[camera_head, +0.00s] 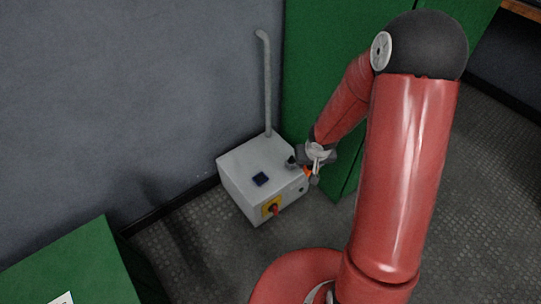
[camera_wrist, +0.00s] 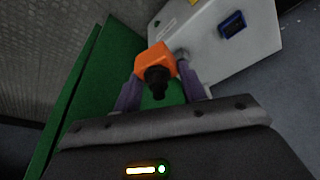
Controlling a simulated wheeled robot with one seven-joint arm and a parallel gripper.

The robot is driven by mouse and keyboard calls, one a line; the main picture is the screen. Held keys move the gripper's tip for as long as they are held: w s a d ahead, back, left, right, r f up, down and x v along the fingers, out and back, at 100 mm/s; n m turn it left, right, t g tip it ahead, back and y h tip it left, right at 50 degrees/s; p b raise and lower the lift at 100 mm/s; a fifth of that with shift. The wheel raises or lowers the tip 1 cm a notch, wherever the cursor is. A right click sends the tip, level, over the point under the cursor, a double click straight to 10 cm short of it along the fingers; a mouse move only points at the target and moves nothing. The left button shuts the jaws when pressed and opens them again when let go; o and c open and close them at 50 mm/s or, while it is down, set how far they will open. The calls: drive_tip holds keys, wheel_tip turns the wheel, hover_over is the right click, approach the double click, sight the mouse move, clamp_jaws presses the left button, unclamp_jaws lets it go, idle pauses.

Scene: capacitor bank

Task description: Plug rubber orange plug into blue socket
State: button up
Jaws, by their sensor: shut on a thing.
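The orange plug (camera_wrist: 152,59) is held between the two fingers of my gripper (camera_wrist: 162,73) in the wrist view. Its black round end (camera_wrist: 157,81) points toward the camera. In the head view my gripper (camera_head: 310,164) is at the right edge of a white box, with a bit of the orange plug (camera_head: 307,171) showing. A dark blue square part (camera_head: 261,179) sits on the box's top, apart from the plug. It also shows in the wrist view (camera_wrist: 232,25). I cannot tell whether this part is the blue socket.
The white box (camera_head: 243,168) stands on the floor by the grey wall, with a yellow and red switch (camera_head: 271,207) on its front. A grey pipe (camera_head: 267,85) rises behind it. A green cabinet (camera_head: 310,75) stands close behind my gripper. Floor in front is clear.

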drive_tip(key=w+a+f+n+b, duration=0.1)
drive_tip(key=w+a+f+b, duration=0.1)
drive_tip(key=a, duration=0.6)
drive_tip(key=w+a+f+n+b, duration=0.1)
drive_tip(key=w+a, duration=0.3)
drive_tip(key=a, duration=0.4)
drive_tip(key=shift+f+y+b, duration=0.4)
drive_tip(key=shift+f+b, duration=0.2)
drive_tip(key=shift+f, duration=0.15)
drive_tip(key=shift+f, duration=0.1)
drive_tip(key=shift+f+b, duration=2.15)
drive_tip(key=shift+f, duration=0.65)
drive_tip(key=shift+f+b, duration=0.55)
drive_tip(key=shift+b, duration=0.1)
